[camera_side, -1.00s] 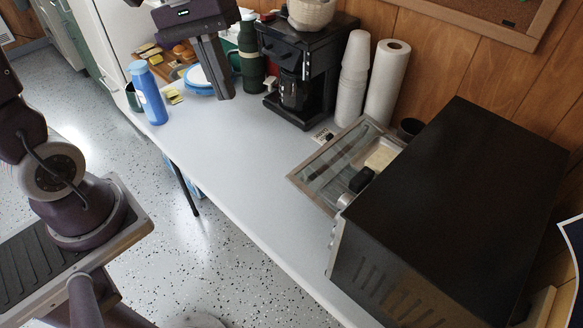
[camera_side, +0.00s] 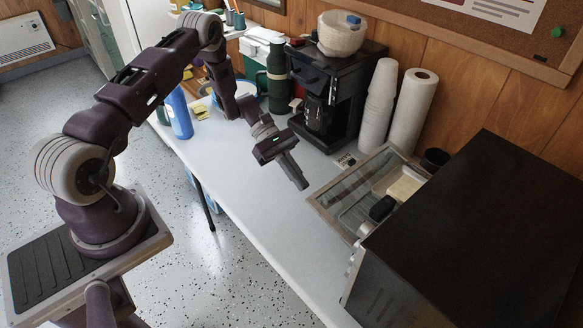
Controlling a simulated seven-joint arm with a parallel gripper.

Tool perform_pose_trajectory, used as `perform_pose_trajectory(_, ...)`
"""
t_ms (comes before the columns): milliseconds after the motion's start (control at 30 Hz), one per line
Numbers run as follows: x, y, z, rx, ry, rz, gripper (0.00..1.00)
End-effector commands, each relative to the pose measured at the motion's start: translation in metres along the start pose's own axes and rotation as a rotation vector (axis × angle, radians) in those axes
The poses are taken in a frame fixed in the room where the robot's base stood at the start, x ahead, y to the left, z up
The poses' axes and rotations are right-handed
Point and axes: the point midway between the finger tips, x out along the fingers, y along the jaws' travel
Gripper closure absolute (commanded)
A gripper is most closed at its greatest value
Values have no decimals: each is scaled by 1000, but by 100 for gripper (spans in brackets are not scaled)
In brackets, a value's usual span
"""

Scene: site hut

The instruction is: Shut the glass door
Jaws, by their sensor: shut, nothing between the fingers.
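The glass door (camera_side: 345,190) belongs to a black oven (camera_side: 490,220) at the right. It is folded down open, a framed pane reaching out to the left of the oven, low over the table. A pale block (camera_side: 405,188) and a small black object (camera_side: 382,208) show between the pane and the oven body; I cannot tell exactly what they rest on. My gripper (camera_side: 302,184) is shut and empty. It points down over the table, just left of the door's outer edge, and appears apart from it.
A black coffee maker (camera_side: 335,95) stands behind the gripper, with stacked cups (camera_side: 380,105) and a paper roll (camera_side: 412,110) to its right. A dark cup (camera_side: 434,160) stands behind the door. The white table (camera_side: 240,170) is clear left of the door.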

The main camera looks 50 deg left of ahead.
Motion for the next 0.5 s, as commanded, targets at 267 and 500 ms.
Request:
perform_pose_trajectory(267,34,0,0,-1,1,-1,100)
perform_pose_trajectory(500,37,0,0,1,1,-1,100)
